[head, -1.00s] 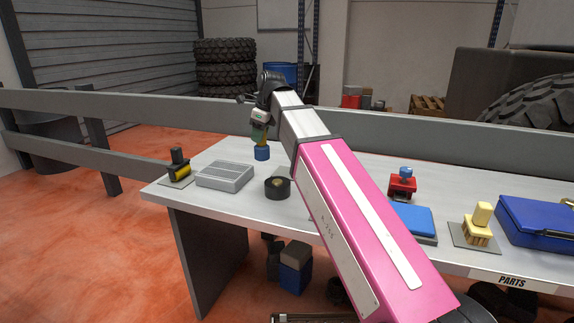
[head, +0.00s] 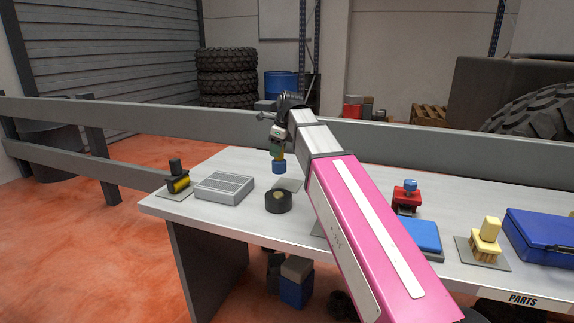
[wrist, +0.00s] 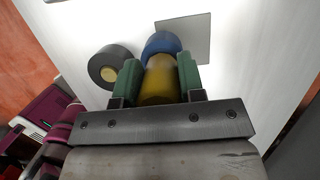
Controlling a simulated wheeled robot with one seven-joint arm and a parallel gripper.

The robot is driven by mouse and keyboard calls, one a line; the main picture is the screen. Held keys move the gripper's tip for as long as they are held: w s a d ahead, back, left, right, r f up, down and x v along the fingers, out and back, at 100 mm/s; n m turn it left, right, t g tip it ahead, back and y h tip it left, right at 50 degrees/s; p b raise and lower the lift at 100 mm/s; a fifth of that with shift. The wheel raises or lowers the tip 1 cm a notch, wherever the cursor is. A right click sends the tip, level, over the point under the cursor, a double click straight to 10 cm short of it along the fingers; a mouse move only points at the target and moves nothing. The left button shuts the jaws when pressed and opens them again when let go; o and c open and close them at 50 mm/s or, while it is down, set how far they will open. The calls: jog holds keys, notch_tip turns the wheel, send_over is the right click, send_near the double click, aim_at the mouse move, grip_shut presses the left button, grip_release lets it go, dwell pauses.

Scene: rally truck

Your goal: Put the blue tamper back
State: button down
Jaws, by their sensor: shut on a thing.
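The blue tamper, with a blue foot (head: 279,167) and a yellow handle (wrist: 160,80), hangs foot-down from my gripper (head: 278,150) over the far part of the table. In the wrist view, the green fingers of my gripper (wrist: 159,74) are shut on the yellow handle from both sides. In the wrist view, the blue foot overlaps the plate's near left part. The foot appears to be above the table.
A red stamp (head: 405,197), blue pad (head: 420,237), yellow brush (head: 486,240) and blue case (head: 541,236) are at the right.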

jog(key=shift+w+d+f, duration=0.4)
jog(key=shift+d+f, duration=0.15)
jog(key=shift+f, duration=0.45)
jog(key=shift+w+d+f, duration=0.45)
jog(key=shift+d+f, duration=0.1)
jog(key=shift+f, duration=0.5)
jog(key=shift+w+d+f, duration=0.4)
jog(key=shift+d+f, duration=0.15)
jog(key=shift+f, duration=0.45)
jog(key=shift+f, duration=0.2)
jog(key=c, duration=0.7)
grip_release()
